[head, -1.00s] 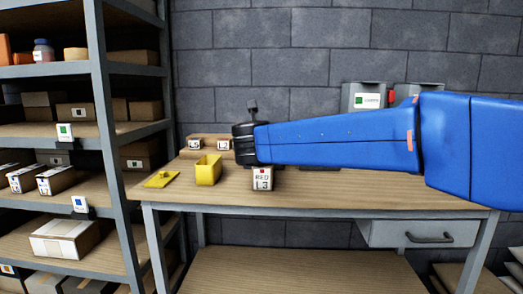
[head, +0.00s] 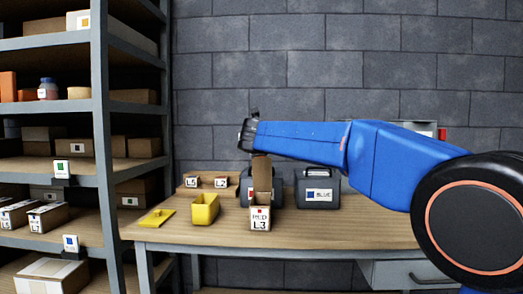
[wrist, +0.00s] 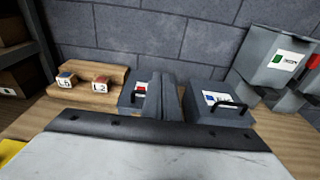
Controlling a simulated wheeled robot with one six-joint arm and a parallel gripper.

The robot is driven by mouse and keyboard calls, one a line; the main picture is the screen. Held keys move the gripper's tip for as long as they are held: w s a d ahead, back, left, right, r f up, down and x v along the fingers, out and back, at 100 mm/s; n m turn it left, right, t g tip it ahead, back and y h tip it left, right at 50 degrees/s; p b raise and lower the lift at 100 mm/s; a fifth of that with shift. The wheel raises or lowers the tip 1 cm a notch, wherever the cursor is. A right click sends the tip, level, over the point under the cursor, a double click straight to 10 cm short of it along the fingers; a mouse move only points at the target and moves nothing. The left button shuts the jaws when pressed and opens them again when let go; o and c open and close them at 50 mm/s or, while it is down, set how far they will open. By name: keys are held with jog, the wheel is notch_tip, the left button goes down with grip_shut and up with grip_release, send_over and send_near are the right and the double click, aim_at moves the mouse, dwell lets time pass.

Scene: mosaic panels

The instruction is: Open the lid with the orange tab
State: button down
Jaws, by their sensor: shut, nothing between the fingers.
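I can make out no orange tab on any lid in these views. A yellow lid-like piece (head: 156,219) lies flat on the bench, left of an open yellow bin (head: 205,208). A grey case with a red mark (wrist: 128,96) and a grey case with a blue label (head: 318,190) stand near the wall. The blue one also shows in the wrist view (wrist: 200,113), with a dark handle. My gripper (wrist: 162,82) is shut and empty, in front of the gap between these cases. In the head view its black end (head: 248,132) is above the bench; the fingertips are unclear.
A small box labelled RED L3 (head: 260,219) stands at the bench front, with a brown upright piece (head: 262,176) behind it. A grey bin with a green label (wrist: 278,62) is at right. A loaded shelf (head: 100,120) is at left. Bare bench lies at front right.

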jog(key=shift+w, duration=0.65)
jog(key=shift+s, duration=0.1)
dwell(0.9)
